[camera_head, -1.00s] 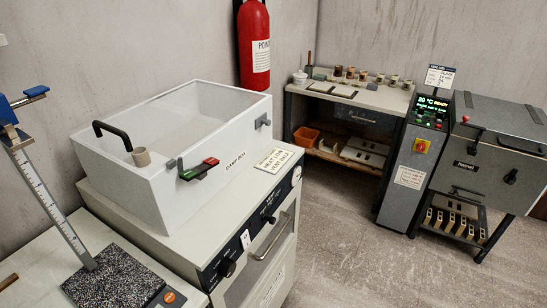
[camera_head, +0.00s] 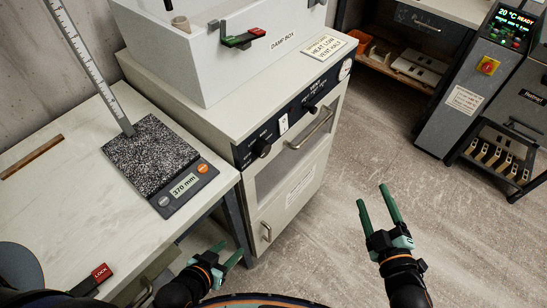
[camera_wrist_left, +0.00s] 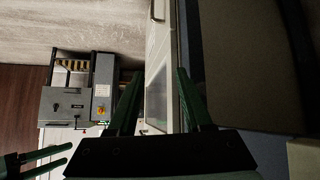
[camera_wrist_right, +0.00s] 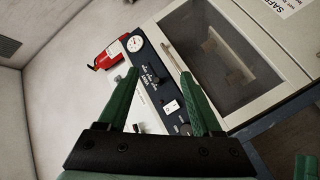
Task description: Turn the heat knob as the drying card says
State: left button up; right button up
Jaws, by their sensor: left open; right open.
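The drying card (camera_head: 324,46) lies on top of the drying cabinet, beside the damp box, and reads "HEAT LOW" and "VENT HALF". The cabinet's dark control panel (camera_head: 246,157) carries two black knobs, a left one (camera_head: 264,150) and a right one (camera_head: 312,108). The right wrist view shows one knob (camera_wrist_right: 152,75) beside a round gauge, and the other (camera_wrist_right: 185,128) partly behind a finger. My left gripper (camera_head: 231,252) is open and empty, low by the cabinet's left side. My right gripper (camera_head: 373,196) is open and empty, in front of the cabinet.
A scale (camera_head: 187,190) reading 370 mm sits on the left table. The white damp box (camera_head: 185,65) stands on the cabinet. A handle (camera_head: 310,130) sticks out of the cabinet door. A grey kiln (camera_head: 528,100) stands at the right. The floor before the cabinet is clear.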

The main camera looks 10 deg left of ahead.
jog(key=shift+o, duration=0.9)
jog(key=w+a+r+n+t+y+b, duration=0.1)
jog(key=w+a+r+n+y+b, duration=0.1)
jog(key=n, duration=0.8)
notch_tip(320, 180, up, 3)
jog(key=a+y+b, duration=0.1)
jog(key=a+y, duration=0.1)
jog(key=y, duration=0.1)
jog(key=shift+a, duration=0.2)
jog(key=n+g+y+b, duration=0.7)
jog(key=n+g, duration=0.1)
jog(key=n, duration=1.7)
send_near(266, 152)
jog(key=x, duration=0.8)
jog(key=shift+w+a+r+p, duration=0.1)
jog(key=shift+w+a+p, duration=0.1)
jog(key=shift+p, duration=0.2)
pick_arm(q)
notch_tip(266, 152, down, 7)
jog(key=w+d, duration=0.1)
jog(key=d, duration=0.1)
jog(key=shift+w+f+m+h, duration=0.15)
jog(key=shift+w+m+h, duration=0.1)
jog(key=shift+m+h, duration=0.05)
jog(key=shift+d, duration=0.1)
pick_arm(e)
jog(key=shift+s, duration=0.1)
grip_shut()
